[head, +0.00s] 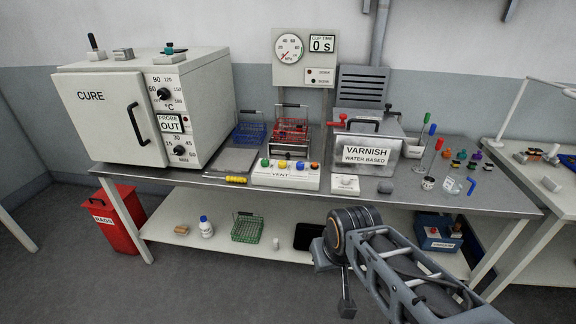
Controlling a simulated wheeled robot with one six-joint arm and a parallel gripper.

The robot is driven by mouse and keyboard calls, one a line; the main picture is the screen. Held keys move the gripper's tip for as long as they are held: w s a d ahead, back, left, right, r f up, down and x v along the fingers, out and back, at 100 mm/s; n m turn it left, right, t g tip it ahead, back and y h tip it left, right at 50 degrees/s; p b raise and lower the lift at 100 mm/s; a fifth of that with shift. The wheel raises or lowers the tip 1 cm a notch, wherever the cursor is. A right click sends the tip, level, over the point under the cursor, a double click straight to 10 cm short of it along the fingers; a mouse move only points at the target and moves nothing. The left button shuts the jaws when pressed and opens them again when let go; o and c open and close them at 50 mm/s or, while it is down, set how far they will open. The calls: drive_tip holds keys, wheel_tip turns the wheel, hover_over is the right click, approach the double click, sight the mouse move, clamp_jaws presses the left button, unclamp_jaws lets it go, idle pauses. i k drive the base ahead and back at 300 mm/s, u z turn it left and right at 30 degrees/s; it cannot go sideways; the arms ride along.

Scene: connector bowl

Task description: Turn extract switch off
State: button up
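No label reading "extract" is legible from here. A small white box (345,184) with a little knob or switch on top sits at the front of the steel bench (440,197), right of the white VENT box (287,175) with coloured buttons. I cannot tell its setting. A clip-time panel (305,58) with a dial, a "0 s" display and small red and black controls stands behind; its small labels are unreadable. My gripper (346,308) hangs low in front of the bench, apart from the switches. Its fingers are too small to read.
The CURE oven (140,110) fills the bench's left. A VARNISH tank (368,155) stands behind the small white box, with a grey lump (385,186) beside it. A yellow-handled tool (236,180) lies at the front edge. A red RAGS bin (112,222) stands below left.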

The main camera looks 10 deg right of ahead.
sight(300, 164)
drive_tip(key=u, duration=0.4)
drive_tip(key=i, duration=1.45)
drive_tip(key=z, duration=0.7)
